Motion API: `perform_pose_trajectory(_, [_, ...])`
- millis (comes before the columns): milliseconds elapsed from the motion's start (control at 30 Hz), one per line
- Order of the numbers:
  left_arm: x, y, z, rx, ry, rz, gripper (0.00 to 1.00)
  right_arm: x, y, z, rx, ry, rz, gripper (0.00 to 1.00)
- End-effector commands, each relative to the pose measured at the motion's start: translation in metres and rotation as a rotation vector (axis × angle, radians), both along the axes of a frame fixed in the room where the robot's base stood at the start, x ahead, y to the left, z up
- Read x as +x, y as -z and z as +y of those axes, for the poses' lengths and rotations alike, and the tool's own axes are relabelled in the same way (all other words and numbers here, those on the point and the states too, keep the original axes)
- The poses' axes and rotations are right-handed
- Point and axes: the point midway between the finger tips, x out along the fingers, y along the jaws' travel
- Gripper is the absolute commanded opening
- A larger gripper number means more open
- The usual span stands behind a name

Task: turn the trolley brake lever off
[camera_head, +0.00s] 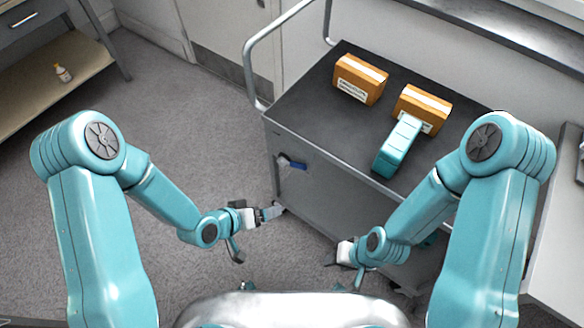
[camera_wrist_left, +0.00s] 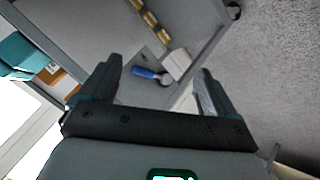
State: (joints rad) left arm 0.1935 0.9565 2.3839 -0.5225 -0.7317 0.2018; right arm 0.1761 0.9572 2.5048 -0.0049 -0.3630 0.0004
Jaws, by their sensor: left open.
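The grey trolley (camera_head: 315,115) stands ahead of me, right of centre. Its brake lever (camera_head: 296,164) has a blue handle and sits on a plate on the trolley's near end panel, close to the left corner. In the left wrist view the blue lever (camera_wrist_left: 145,73) shows between the fingers, beyond their tips. My left gripper (camera_head: 272,212) is open and empty, below and a little left of the lever, apart from it. My right gripper (camera_head: 336,256) is low in front of the trolley, away from the lever; its fingers are too small to read.
Two orange-brown boxes (camera_head: 359,80) (camera_head: 423,106) and a teal-and-white object (camera_head: 398,145) lie on the trolley top. A metal push rail (camera_head: 249,75) rises at its left. A shelf with a small bottle (camera_head: 62,73) stands far left. The carpet between is clear.

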Motion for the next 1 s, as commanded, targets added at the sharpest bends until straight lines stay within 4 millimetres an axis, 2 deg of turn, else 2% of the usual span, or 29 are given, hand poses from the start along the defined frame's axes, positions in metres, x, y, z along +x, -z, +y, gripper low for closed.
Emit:
perform_pose_trajectory(100, [0.035,-0.006,-0.004,-0.085,0.056,-0.193,0.90,0.000,0.021,0.000,0.000,0.000,0.000,0.43])
perform_pose_trajectory(200, [0.059,-0.012,-0.003,-0.163,0.125,-0.362,0.90,0.000,0.041,0.000,0.000,0.000,0.000,0.43])
perform_pose_trajectory(300, [0.072,-0.003,0.010,-0.188,0.183,-0.479,0.90,0.000,0.064,0.000,0.000,0.000,0.000,0.43])
perform_pose_trajectory(400, [0.075,0.007,0.024,-0.175,0.160,-0.482,0.90,0.000,0.071,0.000,0.000,0.000,0.001,0.43])
perform_pose_trajectory(500, [0.077,0.009,0.025,-0.173,0.151,-0.477,0.90,0.000,0.071,0.000,0.000,0.000,0.000,0.43])
perform_pose_trajectory(667, [0.091,0.016,0.007,-0.174,0.155,-0.476,0.90,0.000,0.069,0.000,0.000,0.000,0.000,0.43])
perform_pose_trajectory(1000, [0.143,0.043,-0.050,-0.172,0.155,-0.475,0.90,0.000,0.071,0.000,0.000,0.000,0.000,0.43])
